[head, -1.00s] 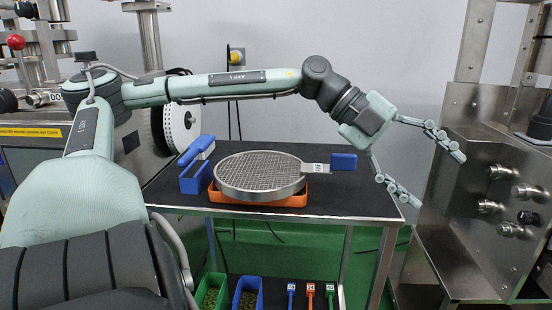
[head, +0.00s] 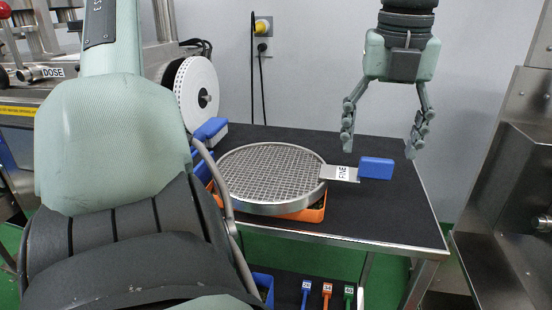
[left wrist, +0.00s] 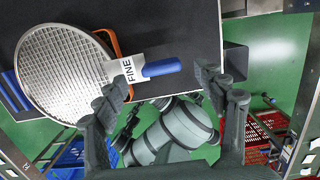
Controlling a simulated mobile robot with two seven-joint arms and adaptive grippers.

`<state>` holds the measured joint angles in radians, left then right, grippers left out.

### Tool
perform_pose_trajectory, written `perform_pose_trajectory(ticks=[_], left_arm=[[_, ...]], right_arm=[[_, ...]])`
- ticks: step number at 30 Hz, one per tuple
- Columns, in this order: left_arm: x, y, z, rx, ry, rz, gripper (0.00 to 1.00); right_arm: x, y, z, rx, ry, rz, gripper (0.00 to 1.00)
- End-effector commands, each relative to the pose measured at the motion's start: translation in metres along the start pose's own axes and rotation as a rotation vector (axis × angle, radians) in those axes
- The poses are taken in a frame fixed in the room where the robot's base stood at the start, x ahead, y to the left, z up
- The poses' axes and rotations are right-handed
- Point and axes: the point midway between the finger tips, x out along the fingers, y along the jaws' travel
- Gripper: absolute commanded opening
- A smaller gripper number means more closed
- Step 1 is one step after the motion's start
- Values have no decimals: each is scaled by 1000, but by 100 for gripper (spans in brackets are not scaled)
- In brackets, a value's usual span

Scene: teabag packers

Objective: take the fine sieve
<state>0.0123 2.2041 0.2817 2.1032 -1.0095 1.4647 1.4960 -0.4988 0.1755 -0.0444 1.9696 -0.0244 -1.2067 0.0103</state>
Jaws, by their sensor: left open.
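The fine sieve (head: 268,172) is a round wire mesh in a steel rim, lying over an orange tray (head: 305,213) on the dark table. Its flat steel tang bears the label FINE and ends in a blue handle (head: 376,168) pointing right. My left gripper (head: 381,150) is open and empty, fingers pointing down, above and around the handle's position in the head view. In the left wrist view, the sieve (left wrist: 65,72) lies at the left and its blue handle (left wrist: 161,67) reaches between my spread fingers, apart from them. My right gripper is not in view.
A blue tray with a blue-handled tool (head: 210,129) stands left of the sieve. The right part of the table top (head: 400,215) is bare. A steel machine (head: 510,190) stands to the right. Several tagged tools (head: 327,292) show below the table. Red crates (left wrist: 262,145) show in the wrist view.

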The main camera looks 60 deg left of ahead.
Motion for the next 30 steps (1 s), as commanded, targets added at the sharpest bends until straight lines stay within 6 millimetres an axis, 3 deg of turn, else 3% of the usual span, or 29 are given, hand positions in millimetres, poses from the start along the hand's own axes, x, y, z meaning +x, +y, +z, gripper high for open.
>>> perform_pose_trajectory(ticks=[6,15,30], left_arm=[[32,-1,-2,1,5,0,71],[38,-1,-2,0,2,-1,71],[38,-1,-1,0,2,-2,10]], right_arm=[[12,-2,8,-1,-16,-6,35],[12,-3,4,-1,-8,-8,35],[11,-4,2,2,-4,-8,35]])
